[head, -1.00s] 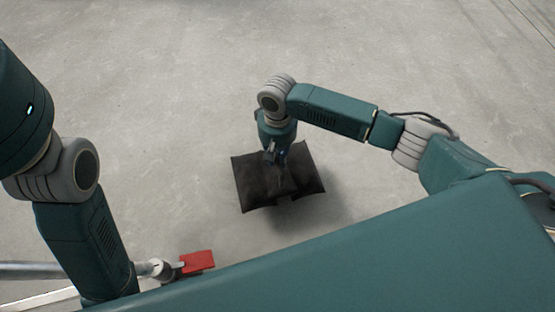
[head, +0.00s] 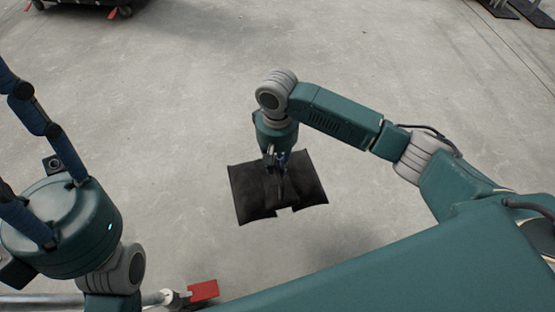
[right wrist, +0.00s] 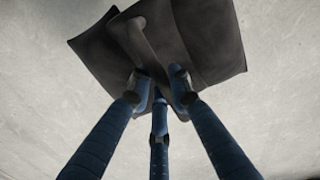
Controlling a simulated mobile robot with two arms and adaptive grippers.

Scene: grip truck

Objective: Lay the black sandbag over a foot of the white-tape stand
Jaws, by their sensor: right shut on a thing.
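The black sandbag (head: 248,190) hangs in my right gripper (head: 278,178), clear of the floor as far as I can tell. It is a dark double pouch with a strap across its middle. In the right wrist view, the blue fingers (right wrist: 158,95) are shut on the strap, with the sandbag (right wrist: 210,45) spread beyond them. My left gripper (head: 12,140) is at the left edge, its blue fingers spread apart and nothing seen between them; the tips are partly out of frame. I cannot make out the white-tape stand.
A metal pole with a red lever (head: 203,290) lies at the lower left, partly hidden by my left arm. A dark cart with red-marked wheels (head: 85,8) stands at the top left. Dark flat bases (head: 500,8) are at the top right. The concrete floor between is clear.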

